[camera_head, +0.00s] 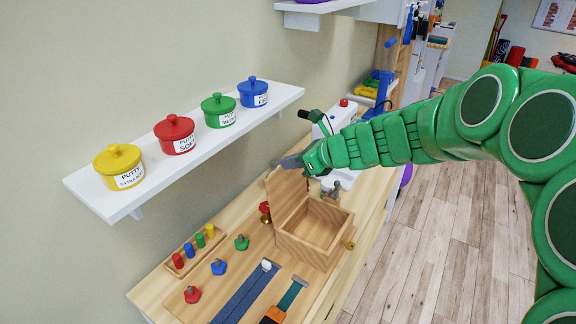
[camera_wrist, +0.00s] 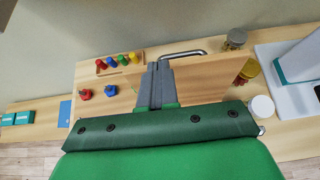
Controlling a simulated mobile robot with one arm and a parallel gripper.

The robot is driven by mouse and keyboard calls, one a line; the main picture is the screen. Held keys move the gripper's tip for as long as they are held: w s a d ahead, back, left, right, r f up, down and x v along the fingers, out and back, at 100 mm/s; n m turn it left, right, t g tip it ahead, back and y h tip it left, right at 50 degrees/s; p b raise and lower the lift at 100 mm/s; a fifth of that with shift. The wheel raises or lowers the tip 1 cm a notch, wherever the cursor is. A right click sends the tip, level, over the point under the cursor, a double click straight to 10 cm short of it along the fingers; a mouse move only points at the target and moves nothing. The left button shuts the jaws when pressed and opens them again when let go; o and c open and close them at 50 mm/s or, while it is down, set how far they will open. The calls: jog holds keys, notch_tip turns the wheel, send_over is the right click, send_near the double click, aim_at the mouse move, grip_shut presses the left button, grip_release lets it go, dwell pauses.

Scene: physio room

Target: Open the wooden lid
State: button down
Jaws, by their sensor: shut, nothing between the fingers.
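The wooden box (camera_head: 308,250) stands on the wooden table in the head view, its inside showing empty. Its wooden lid (camera_head: 285,191) is raised and stands roughly upright at the box's back left edge. My gripper (camera_head: 291,162) is at the lid's top edge, shut with nothing between the fingers; whether it touches the lid is hard to tell. In the wrist view my gripper (camera_wrist: 157,72) points over the table, and part of the lid (camera_wrist: 131,80) shows beside the fingers.
A shelf (camera_head: 199,145) with yellow, red, green and blue putty pots hangs on the wall left of my gripper. A peg rack (camera_head: 194,250), coloured knobs and a blue strap (camera_head: 243,296) lie left of the box. A white device (camera_wrist: 292,77) stands on the table.

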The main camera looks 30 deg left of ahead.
jog(key=d+r, duration=0.4)
jog(key=r, duration=0.2)
jog(key=s+d+f+n+h, duration=0.2)
jog(key=s+d+n+h, duration=0.2)
jog(key=s+d, duration=0.5)
jog(key=s+d+f+n+g+h, duration=0.1)
jog(key=s+d+f+n+h, duration=0.2)
jog(key=s+d+n, duration=0.5)
jog(key=s+d+f+n+h, duration=0.3)
jog(key=s+d+n, duration=0.3)
jog(key=d, duration=2.2)
jog(key=s+h, duration=0.1)
jog(key=s, duration=0.4)
jog(key=shift+s+d+g+h, duration=0.25)
jog(key=shift+s+g+h, duration=0.05)
jog(key=shift+s+g, duration=0.1)
